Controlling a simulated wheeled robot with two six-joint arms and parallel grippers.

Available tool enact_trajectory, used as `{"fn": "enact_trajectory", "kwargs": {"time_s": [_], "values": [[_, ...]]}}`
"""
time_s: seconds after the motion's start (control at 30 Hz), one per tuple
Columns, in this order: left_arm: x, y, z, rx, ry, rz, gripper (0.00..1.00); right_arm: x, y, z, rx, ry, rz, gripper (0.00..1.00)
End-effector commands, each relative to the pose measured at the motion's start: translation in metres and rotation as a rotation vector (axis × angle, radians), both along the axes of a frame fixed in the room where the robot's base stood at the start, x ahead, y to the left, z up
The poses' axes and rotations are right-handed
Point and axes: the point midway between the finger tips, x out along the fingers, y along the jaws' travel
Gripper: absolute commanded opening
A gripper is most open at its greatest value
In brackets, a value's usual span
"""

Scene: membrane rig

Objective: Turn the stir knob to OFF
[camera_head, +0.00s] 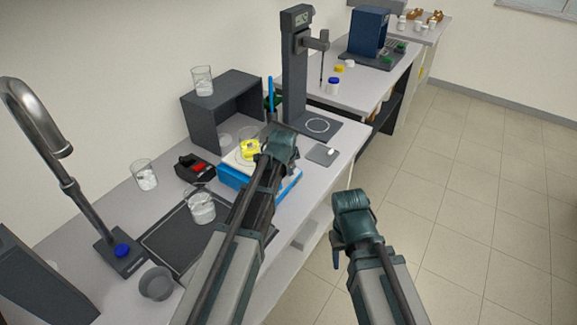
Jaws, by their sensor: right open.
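A blue stirrer (231,176) with a pale top plate stands on the bench, and a glass beaker (249,138) and something yellow (249,150) are on it. My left arm crosses in front of the stirrer and hides part of its front; I cannot make out the stir knob. My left gripper (267,152) is over the stirrer's right part, its fingers largely hidden by its own wrist. My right gripper (337,256) is open and empty, pointing down beyond the bench's front edge, apart from the stirrer.
A black and red device (194,168) and glass beakers (145,175) (201,207) stand left of the stirrer. A dark shelf box (229,92) and a tall stand (295,75) are behind. A tap (62,170) rises at left. Floor at right is clear.

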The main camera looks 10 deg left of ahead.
Motion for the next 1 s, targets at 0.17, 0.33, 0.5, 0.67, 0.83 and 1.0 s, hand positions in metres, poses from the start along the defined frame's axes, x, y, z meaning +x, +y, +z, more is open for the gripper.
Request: {"fn": "enact_trajectory", "kwargs": {"time_s": [0.17, 0.33, 0.5, 0.67, 0.83, 1.0], "values": [[-0.0009, 0.0, -0.0003, -0.001, 0.001, 0.003, 0.0, 0.0, 0.0, -0.0001, 0.0, 0.0, 0.0, 0.5], [-0.0009, 0.0, -0.0003, -0.001, 0.002, 0.002, 0.52, 0.0, 0.0, -0.0001, 0.0, 0.0, 0.0, 0.5], [-0.0005, 0.0001, -0.0002, -0.001, 0.001, 0.002, 0.79, 0.0, 0.0, -0.0001, 0.0, 0.0, 0.0, 0.5], [-0.0003, 0.0001, -0.0001, -0.001, 0.001, 0.001, 0.79, 0.0, 0.0, 0.0, 0.0, 0.0, 0.0, 0.5], [-0.0007, 0.0001, 0.0013, -0.001, 0.0, 0.001, 0.79, 0.0, 0.0, 0.0013, 0.0, 0.0, 0.0, 0.5], [-0.005, -0.0001, 0.0095, -0.001, 0.0, 0.001, 0.79, 0.0, 0.0, 0.0095, 0.0, 0.0, 0.0, 0.5]]}}
